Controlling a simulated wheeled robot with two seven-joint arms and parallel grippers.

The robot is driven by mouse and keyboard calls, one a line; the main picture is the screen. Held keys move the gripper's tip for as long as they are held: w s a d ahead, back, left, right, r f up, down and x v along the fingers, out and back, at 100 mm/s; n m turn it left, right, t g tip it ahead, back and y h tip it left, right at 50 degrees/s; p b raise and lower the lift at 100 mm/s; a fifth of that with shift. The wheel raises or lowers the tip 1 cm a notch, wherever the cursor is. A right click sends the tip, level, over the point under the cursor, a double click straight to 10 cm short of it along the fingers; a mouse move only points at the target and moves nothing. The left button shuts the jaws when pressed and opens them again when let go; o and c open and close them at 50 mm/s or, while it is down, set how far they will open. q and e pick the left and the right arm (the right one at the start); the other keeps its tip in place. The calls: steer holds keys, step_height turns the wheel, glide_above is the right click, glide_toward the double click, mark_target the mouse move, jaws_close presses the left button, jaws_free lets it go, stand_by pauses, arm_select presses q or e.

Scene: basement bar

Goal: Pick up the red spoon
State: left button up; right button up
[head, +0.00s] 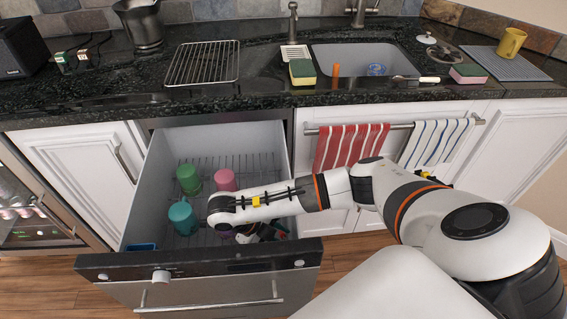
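I cannot make out a red spoon for sure. A small utensil (415,78) with a pale handle lies at the front edge of the sink, too small to identify. My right gripper (262,233) reaches down inside the pulled-out dishwasher drawer (137,205), at its right side near the rack. Its fingers are dark and mostly hidden by my arm, so I cannot tell whether they are open or hold anything. My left gripper is out of view.
The drawer holds a green cup (188,179), a pink cup (225,180) and a teal cup (182,217). A sink (350,57), a wire rack (202,63) and sponges (302,72) are on the dark counter. A striped red towel (350,148) hangs behind my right arm.

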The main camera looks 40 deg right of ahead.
steer(key=shift+c, duration=0.5)
jaws_close()
